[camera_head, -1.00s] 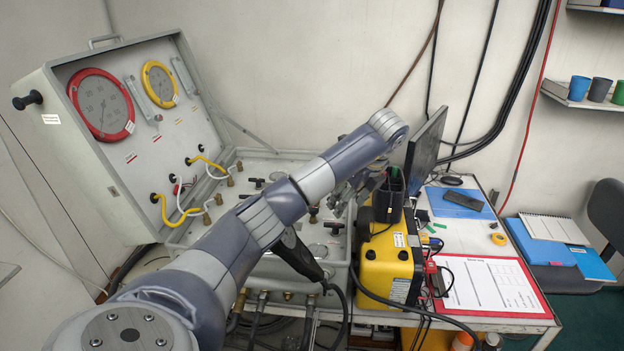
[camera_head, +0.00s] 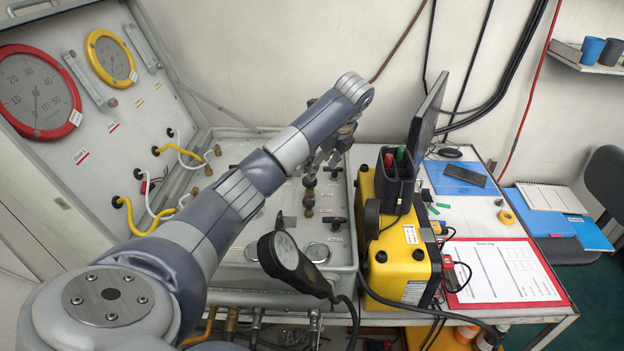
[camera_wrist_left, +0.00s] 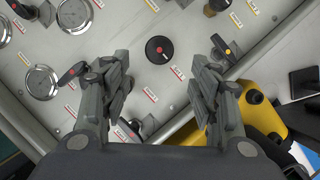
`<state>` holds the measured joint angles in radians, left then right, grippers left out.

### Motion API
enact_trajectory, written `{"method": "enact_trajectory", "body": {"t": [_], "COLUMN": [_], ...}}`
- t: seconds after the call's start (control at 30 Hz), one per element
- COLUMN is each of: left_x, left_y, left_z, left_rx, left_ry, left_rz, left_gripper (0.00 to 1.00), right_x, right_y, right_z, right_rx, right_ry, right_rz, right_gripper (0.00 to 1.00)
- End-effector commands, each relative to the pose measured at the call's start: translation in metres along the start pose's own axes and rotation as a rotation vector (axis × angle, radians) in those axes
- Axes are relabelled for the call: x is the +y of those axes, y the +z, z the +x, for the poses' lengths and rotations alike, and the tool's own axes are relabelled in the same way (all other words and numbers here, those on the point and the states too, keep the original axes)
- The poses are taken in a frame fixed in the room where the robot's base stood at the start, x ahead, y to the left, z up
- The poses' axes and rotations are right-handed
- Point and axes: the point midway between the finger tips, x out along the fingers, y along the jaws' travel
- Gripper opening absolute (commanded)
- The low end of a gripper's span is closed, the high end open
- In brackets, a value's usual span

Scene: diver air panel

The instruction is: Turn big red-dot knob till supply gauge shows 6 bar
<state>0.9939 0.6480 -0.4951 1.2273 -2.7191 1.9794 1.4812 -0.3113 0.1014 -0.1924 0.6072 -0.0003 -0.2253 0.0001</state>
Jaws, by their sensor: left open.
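A round black knob with a red dot (camera_wrist_left: 160,49) is on the grey panel in the left wrist view. My left gripper (camera_wrist_left: 163,76) is open and empty; the knob appears ahead of the gap between its fingers, and I see no contact. In the head view my left gripper (camera_head: 332,145) is over the panel's back right, and my arm hides the knob there. Small round gauges (camera_wrist_left: 42,82) sit on the panel, too small to read. A red-rimmed gauge (camera_head: 38,92) and a yellow-rimmed gauge (camera_head: 111,58) are in the lid. My right gripper is out of view.
Black T-handles (camera_wrist_left: 72,72) stand around the knob. A yellow case (camera_head: 400,255) with a black pen holder (camera_head: 396,185) is right of the panel. A black handset-like object (camera_head: 290,258) is at the panel's front. A monitor (camera_head: 427,120) and clipboard (camera_head: 503,272) are farther right.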

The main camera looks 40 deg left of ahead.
Motion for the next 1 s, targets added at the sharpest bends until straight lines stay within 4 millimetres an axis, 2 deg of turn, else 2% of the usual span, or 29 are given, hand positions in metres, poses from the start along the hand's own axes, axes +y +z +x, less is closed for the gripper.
{"method": "enact_trajectory", "body": {"t": [0.03, 0.1, 0.2, 0.4, 0.77, 0.97, 1.0], "left_x": [0.003, 0.002, 0.003, 0.002, 0.001, 0.001, 0.001], "left_y": [0.002, 0.002, 0.002, 0.002, 0.002, 0.002, 0.002], "left_z": [0.008, 0.021, 0.039, 0.062, 0.069, 0.069, 0.069], "left_rx": [0.000, 0.000, -0.001, 0.000, -0.002, -0.002, -0.002], "left_ry": [0.010, 0.009, 0.008, 0.004, 0.002, 0.002, 0.002], "left_rz": [0.002, 0.001, 0.001, 0.000, 0.000, 0.000, 0.000], "left_gripper": [0.55, 0.55, 0.55, 0.55, 0.55, 0.12, 0.11], "right_x": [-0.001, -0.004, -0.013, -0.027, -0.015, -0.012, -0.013], "right_y": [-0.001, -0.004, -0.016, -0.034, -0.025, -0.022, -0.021], "right_z": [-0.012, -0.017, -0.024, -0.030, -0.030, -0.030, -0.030], "right_rx": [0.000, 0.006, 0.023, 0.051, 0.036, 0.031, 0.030], "right_ry": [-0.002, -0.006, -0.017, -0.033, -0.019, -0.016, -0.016], "right_rz": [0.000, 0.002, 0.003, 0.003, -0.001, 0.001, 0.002], "right_gripper": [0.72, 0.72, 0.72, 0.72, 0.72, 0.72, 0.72]}}
